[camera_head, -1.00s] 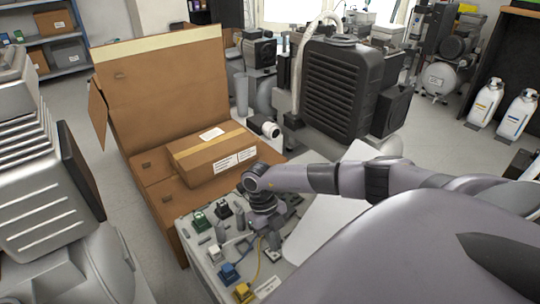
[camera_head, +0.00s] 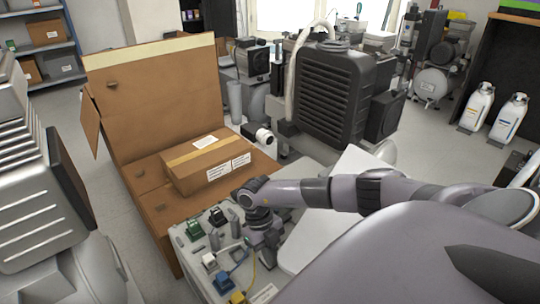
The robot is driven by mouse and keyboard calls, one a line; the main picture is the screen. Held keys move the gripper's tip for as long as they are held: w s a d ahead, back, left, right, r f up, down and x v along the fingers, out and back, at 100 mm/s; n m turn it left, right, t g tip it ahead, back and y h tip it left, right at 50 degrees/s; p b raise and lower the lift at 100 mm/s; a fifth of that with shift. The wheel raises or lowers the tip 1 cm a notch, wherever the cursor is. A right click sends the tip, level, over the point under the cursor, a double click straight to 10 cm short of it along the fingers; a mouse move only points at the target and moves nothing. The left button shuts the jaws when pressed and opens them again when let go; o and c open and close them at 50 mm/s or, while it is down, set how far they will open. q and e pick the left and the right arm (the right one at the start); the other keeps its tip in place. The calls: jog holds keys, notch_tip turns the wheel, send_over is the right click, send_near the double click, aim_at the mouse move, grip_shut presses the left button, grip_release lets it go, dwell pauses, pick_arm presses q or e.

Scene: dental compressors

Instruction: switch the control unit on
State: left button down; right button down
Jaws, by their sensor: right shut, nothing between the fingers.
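The control unit is probably the light grey panel (camera_head: 183,250) at the lower middle. On it sit a green connector (camera_head: 194,230), a black one (camera_head: 217,216), a white one (camera_head: 209,262), a blue one (camera_head: 223,280) and a yellow one (camera_head: 238,298), with blue and yellow wires. My right gripper (camera_head: 268,259) points down over the panel's right part, shut and empty. It hides the panel surface behind it. I cannot tell whether its tips touch the panel or which switch lies under them. My left gripper is not in view.
An open cardboard box (camera_head: 150,95) stands behind the panel, with a smaller taped carton (camera_head: 208,163) on it. A black ribbed compressor housing (camera_head: 335,90) is behind. A silver machine (camera_head: 35,190) stands at left. A white slanted sheet (camera_head: 300,250) lies right of my gripper.

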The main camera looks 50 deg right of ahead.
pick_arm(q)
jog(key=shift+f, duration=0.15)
pick_arm(e)
jog(key=shift+w+f, duration=0.1)
jog(key=shift+f, duration=0.05)
jog(key=shift+w+d+b, duration=0.1)
jog(key=shift+w+b, duration=0.5)
jog(key=shift+w, duration=0.1)
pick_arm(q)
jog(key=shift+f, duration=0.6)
